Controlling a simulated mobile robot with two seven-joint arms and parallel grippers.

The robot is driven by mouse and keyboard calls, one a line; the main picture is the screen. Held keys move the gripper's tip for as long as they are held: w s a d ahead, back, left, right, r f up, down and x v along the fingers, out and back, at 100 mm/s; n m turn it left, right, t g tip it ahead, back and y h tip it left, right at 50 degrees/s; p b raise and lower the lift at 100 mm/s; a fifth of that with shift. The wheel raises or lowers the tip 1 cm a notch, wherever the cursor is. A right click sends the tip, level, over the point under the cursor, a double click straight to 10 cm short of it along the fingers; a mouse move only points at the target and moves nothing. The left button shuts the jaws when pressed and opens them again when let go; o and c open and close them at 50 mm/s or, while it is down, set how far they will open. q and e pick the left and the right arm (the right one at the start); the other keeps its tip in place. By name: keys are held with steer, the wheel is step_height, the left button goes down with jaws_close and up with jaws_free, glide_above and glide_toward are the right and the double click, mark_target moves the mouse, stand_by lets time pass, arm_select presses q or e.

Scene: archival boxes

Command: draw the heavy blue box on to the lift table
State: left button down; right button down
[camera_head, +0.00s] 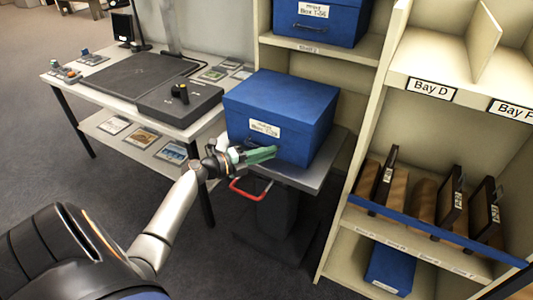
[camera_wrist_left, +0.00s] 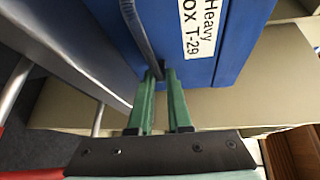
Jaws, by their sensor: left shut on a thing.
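The heavy blue box (camera_head: 290,105), with a white label, appears over the grey top of the lift table (camera_head: 312,178) in front of the shelving. How much of its base rests on the table is hidden. In the left wrist view the blue box (camera_wrist_left: 228,60) shows its label reading "Heavy" and "T-29". My left gripper (camera_head: 268,154) is at the box's front face. Its green fingers (camera_wrist_left: 160,82) are shut on the dark handle (camera_wrist_left: 138,35) of the box. My right gripper is not in view.
The lift table has a red handle (camera_head: 250,190). A white desk (camera_head: 70,75) with a dark mat and devices stands left. The shelving (camera_head: 370,125) rises close behind and right, holding another blue box (camera_head: 320,20) above and one (camera_head: 390,268) low down. Dark floor lies open in front.

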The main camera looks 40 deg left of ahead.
arm_select(q)
steer(key=shift+r, duration=0.1)
steer(key=c, duration=0.8)
jaws_free()
steer(key=shift+o, duration=0.2)
steer(key=shift+s, duration=0.1)
steer(key=p+v, duration=0.2)
steer(key=v, duration=1)
steer(key=shift+s+p, duration=0.15)
steer(key=shift+p, duration=0.25)
